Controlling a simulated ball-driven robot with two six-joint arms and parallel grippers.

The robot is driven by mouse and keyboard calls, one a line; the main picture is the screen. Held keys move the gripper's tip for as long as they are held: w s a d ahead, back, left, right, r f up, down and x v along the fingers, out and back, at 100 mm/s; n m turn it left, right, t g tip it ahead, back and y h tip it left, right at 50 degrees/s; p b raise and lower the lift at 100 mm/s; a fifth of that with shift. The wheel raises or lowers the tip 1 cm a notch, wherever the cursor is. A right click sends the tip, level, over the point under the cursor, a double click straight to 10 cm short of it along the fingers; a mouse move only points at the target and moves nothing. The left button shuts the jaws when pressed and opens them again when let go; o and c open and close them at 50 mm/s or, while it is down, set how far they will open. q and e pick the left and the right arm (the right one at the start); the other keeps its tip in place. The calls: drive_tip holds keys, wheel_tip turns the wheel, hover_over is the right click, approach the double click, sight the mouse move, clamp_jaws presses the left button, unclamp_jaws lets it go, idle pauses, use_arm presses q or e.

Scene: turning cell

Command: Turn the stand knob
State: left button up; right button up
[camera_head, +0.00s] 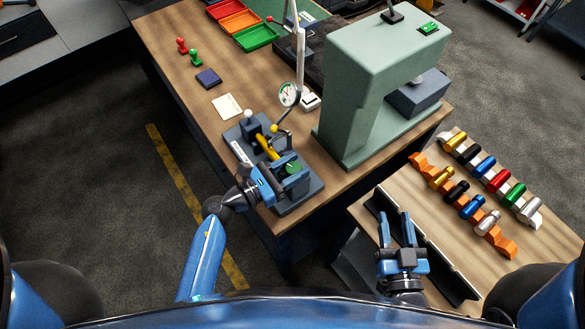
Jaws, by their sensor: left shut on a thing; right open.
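A dial gauge (288,94) hangs on a pale upright stand arm (300,55) above the bench, with a small yellow knob (274,128) low beside it. Below stands a grey fixture (298,205) carrying a yellow bar (264,143) and a green-topped part (293,168) at its near end. My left gripper (279,180) is at that near end, shut on the green-topped part as far as I can see; its fingertips are partly hidden. My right gripper (397,222) is open and empty over the small right table, apart from the fixture.
A large green press-like machine (350,110) stands right of the gauge. Several coloured cylinders on holders (470,205) lie on the right table (385,180), beside a dark rail (435,260). Trays (240,22) and small red and green pieces (182,45) are at the back left.

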use_arm(q)
drive_tip(key=shift+w+f+m+g+h+b, duration=0.15)
drive_tip(key=shift+m+g+h+b, duration=0.65)
drive_tip(key=shift+g, duration=0.4)
drive_tip(key=m+g+b, duration=0.4)
drive_tip(key=g+b, duration=0.2)
drive_tip(key=m+g+b, duration=0.4)
drive_tip(key=g+b, duration=0.2)
drive_tip(key=shift+f+h+b, duration=0.2)
drive_tip(key=shift+h+b, duration=0.2)
drive_tip(key=shift+r+m+g+y+b, duration=0.2)
drive_tip(key=shift+m+g+y+b, duration=0.1)
drive_tip(key=shift+m+g+b, duration=0.55)
drive_tip(key=shift+g, duration=0.35)
drive_tip(key=o, duration=0.7)
drive_tip(key=shift+o, duration=1.3)
drive_tip(key=shift+d+r, duration=0.1)
drive_tip(key=shift+d, duration=0.1)
drive_tip(key=shift+a, duration=0.1)
